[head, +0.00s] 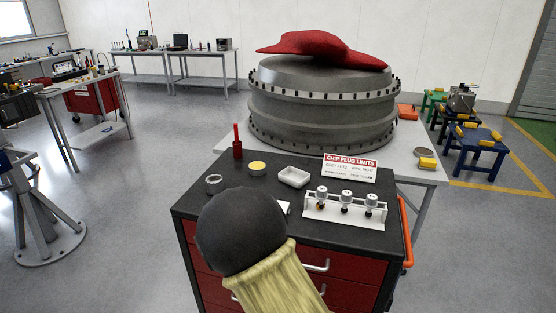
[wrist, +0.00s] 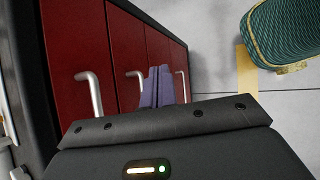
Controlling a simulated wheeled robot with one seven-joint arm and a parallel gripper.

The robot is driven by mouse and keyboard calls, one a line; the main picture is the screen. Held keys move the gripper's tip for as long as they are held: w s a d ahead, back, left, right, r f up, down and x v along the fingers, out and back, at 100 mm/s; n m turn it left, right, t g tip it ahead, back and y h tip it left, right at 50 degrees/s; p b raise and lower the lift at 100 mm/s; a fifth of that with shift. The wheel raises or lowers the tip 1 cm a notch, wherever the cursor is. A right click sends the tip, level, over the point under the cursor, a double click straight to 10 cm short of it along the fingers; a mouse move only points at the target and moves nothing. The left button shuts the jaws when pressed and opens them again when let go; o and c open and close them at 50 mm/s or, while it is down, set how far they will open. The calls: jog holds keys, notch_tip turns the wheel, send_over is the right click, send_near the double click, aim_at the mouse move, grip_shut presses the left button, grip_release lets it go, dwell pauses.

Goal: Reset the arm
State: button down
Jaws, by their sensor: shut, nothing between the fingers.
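My gripper (wrist: 157,86) shows in the wrist view as a pair of purple-grey fingers, closed together and empty. It is in front of the red drawers (wrist: 122,50) of the tool cabinet, near their metal handles; I cannot tell the exact gap. In the head view my arm, with a dark round joint and a pale yellow sleeve, rises in front of the cabinet (head: 190,205). It hides part of the cabinet's top and drawers. My gripper itself is hidden in the head view.
The cabinet top holds a plug rack (head: 345,208), a white tray (head: 294,177), a sign (head: 350,167), a yellow-topped tin (head: 257,168) and a red tool (head: 237,148). Behind stands a large engine casing (head: 322,105) with a red cloth (head: 322,47). Open floor lies left.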

jog(key=s+d+r+m+y+p, duration=0.1)
jog(key=s+d+r+m+y, duration=0.2)
jog(key=r+m, duration=0.4)
jog(key=s+d+r+m+y+p, duration=0.1)
jog(key=s+d+r+m+y, duration=0.3)
jog(key=s+r+m, duration=0.2)
jog(key=shift+r+m+p, duration=0.4)
jog(key=shift+m, duration=0.4)
